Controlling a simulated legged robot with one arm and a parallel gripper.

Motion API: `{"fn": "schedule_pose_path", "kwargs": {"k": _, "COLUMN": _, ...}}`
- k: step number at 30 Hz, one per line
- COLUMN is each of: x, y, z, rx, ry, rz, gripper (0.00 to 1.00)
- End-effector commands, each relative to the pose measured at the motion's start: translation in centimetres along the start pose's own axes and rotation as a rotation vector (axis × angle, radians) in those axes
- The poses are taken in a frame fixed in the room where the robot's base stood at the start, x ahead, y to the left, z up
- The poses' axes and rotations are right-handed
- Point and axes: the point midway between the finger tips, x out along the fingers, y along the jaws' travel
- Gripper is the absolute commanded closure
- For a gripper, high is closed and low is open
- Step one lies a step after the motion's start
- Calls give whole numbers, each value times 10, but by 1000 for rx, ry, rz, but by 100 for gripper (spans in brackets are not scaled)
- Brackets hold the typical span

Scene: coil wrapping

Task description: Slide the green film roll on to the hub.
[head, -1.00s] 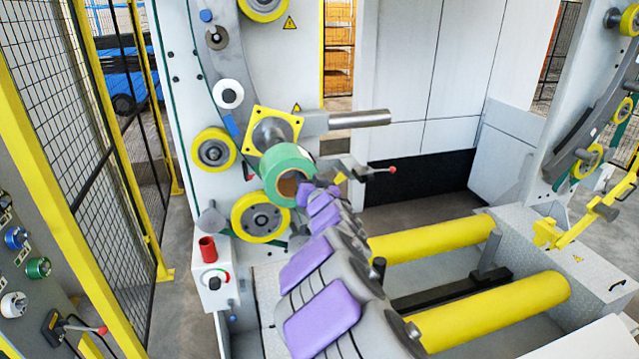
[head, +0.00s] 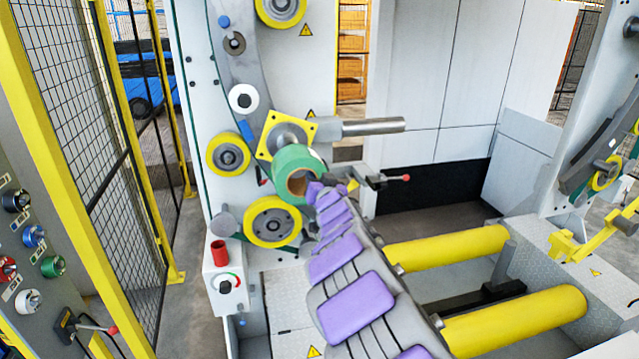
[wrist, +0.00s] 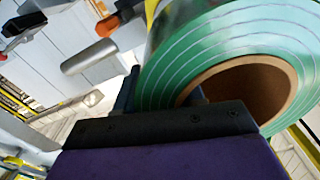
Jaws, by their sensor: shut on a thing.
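The green film roll (head: 295,159) is held at the end of my arm, its brown cardboard core facing me. My gripper (head: 312,190) is shut on the roll's wall. In the wrist view my gripper (wrist: 165,92) has one finger in the core's opening and the other outside the green roll (wrist: 190,55). The hub (head: 288,136) is a grey round piece on a yellow square plate, just behind and above the roll. The roll overlaps the plate's lower edge in the picture. I cannot tell whether they touch; the roll's far face is hidden.
A steel bar (head: 373,126) sticks out right of the plate. A lever with a red knob (head: 388,180) is right of the roll. Yellow wheels (head: 272,221) surround the hub on the white frame. Yellow rollers (head: 515,322) lie at the lower right. A mesh fence (head: 82,110) stands left.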

Motion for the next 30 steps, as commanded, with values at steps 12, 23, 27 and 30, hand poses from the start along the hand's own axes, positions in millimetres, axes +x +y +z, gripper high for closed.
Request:
{"fn": "schedule_pose_path", "kwargs": {"k": 12, "x": 17, "y": -1, "z": -4, "rx": 2, "ry": 8, "rz": -3, "gripper": 100}}
{"fn": "schedule_pose_path", "kwargs": {"k": 23, "x": 18, "y": -1, "z": -4, "rx": 1, "ry": 7, "rz": -2, "gripper": 100}}
{"fn": "schedule_pose_path", "kwargs": {"k": 27, "x": 18, "y": -1, "z": -4, "rx": 1, "ry": 8, "rz": -3, "gripper": 100}}
{"fn": "schedule_pose_path", "kwargs": {"k": 30, "x": 18, "y": -1, "z": -5, "rx": 1, "ry": 8, "rz": -3, "gripper": 100}}
